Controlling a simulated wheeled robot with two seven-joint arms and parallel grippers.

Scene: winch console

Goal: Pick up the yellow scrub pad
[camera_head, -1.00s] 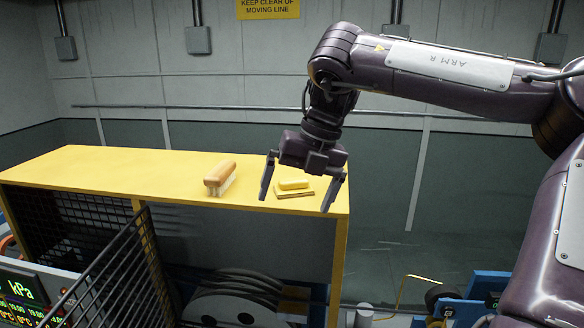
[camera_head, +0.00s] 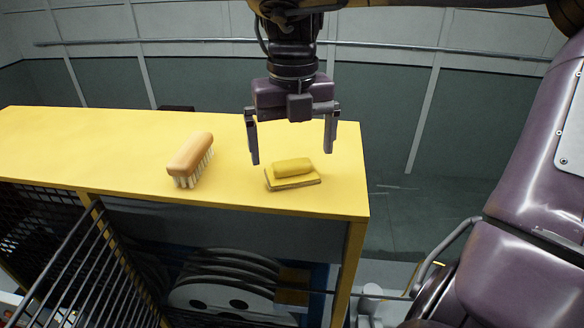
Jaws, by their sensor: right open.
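The yellow scrub pad (camera_head: 293,173), a flat pad with a rounded yellow grip on top, lies on the yellow console top (camera_head: 100,150) near its right end. My right gripper (camera_head: 292,157) is open, pointing down, with its two fingers apart. In the picture its left finger is just up and left of the pad and its right finger up and right of it. Nothing is between the fingers, and I cannot tell the exact height above the top. My left gripper is not in view.
A scrub brush (camera_head: 190,159) with a tan back and pale bristles lies left of the pad. A black mesh gate (camera_head: 75,265) and a cable drum (camera_head: 225,292) are below the front edge. The top left of the brush is clear.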

